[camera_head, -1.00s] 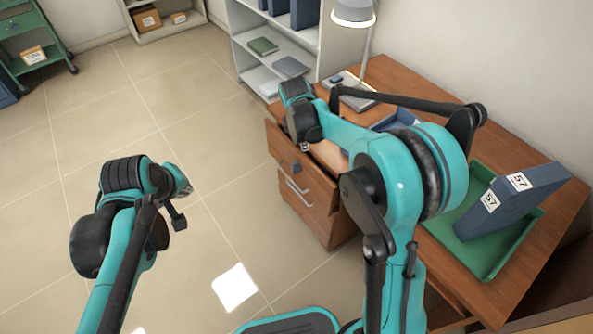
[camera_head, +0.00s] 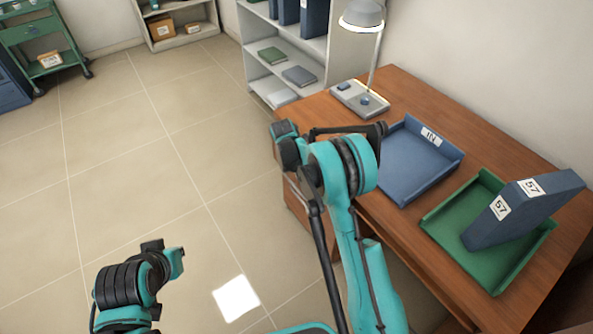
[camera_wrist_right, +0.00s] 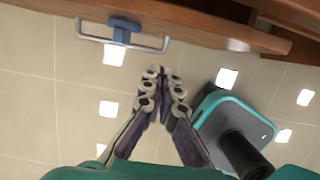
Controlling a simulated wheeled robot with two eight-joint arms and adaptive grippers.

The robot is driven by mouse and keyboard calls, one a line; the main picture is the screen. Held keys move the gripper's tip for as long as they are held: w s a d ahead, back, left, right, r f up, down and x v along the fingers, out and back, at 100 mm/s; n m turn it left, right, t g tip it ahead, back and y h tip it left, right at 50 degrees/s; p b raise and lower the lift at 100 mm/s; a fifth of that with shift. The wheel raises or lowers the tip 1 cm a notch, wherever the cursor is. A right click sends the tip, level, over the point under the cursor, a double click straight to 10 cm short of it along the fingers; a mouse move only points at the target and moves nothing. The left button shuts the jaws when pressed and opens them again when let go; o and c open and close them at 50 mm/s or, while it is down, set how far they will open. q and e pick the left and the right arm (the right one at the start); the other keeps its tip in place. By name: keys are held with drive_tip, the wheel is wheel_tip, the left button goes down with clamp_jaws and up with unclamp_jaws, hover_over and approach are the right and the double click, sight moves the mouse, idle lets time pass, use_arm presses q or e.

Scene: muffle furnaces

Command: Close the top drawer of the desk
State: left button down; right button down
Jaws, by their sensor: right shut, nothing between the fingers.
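The wooden desk (camera_head: 415,245) stands at the right in the head view. Its drawer side (camera_head: 296,203) is mostly hidden behind my right arm, so the top drawer's opening cannot be judged there. In the right wrist view a wooden drawer front (camera_wrist_right: 200,24) crosses the top, with a metal bar handle (camera_wrist_right: 150,46) and a blue piece (camera_wrist_right: 122,28) on it. Dark gaps show at its right end. My right gripper (camera_wrist_right: 163,82) is shut and empty, below and apart from the handle in the picture. My left arm's end (camera_head: 172,262) is over the floor; its fingers are unclear.
On the desk are a lamp (camera_head: 362,20), a blue tray (camera_head: 405,165) marked IN, and a green tray (camera_head: 440,222) holding a blue binder (camera_head: 520,210). A shelf unit (camera_head: 330,50) stands behind the desk. The floor (camera_head: 150,170) at left is clear.

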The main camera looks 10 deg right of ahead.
drive_tip(key=d, duration=0.1)
drive_tip(key=w+d+b, duration=0.1)
drive_tip(key=d, duration=0.2)
drive_tip(key=shift+w+f, duration=0.2)
drive_tip(key=shift+f, duration=0.15)
drive_tip(key=shift+w+d, duration=0.25)
drive_tip(key=shift+d, duration=0.4)
drive_tip(key=shift+w+d, duration=0.2)
drive_tip(key=shift+d, duration=0.4)
drive_tip(key=shift+a, duration=0.15)
